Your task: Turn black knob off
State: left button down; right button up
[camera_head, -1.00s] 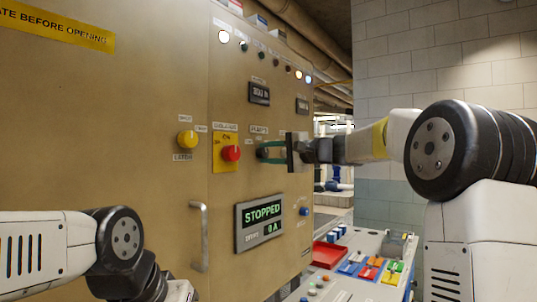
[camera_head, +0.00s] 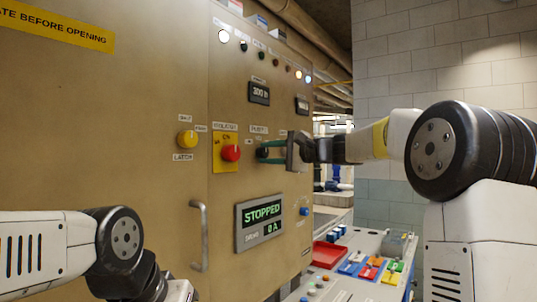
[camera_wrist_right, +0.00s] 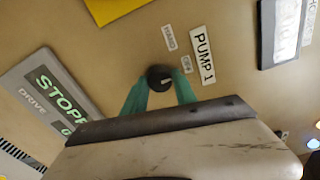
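The black knob (camera_head: 262,152) sits on the tan cabinet front, below a white label and right of a red knob on a yellow plate. In the right wrist view the black knob (camera_wrist_right: 160,77) is round with a short white mark, beside the label PUMP 1 (camera_wrist_right: 203,55). My right gripper (camera_head: 268,152) reaches it from the right. Its green fingers lie on both sides of the knob, their tips appearing to press on it, as the wrist view also shows (camera_wrist_right: 161,84). My left arm shows at the lower left; its gripper is out of view.
The red knob (camera_head: 231,153) and a yellow knob (camera_head: 187,138) are left of the black knob. A STOPPED display (camera_head: 260,221) is below, and a door handle (camera_head: 201,236) sticks out. A console with coloured switches (camera_head: 370,268) stands at the lower right.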

jog(key=o, duration=0.3)
jog(key=shift+o, duration=0.2)
jog(key=shift+d, duration=0.1)
jog(key=v, duration=0.7)
jog(key=shift+s+d, duration=0.2)
jog(key=shift+d, duration=0.1)
jog(key=shift+s+f, duration=0.1)
jog(key=shift+f, duration=0.05)
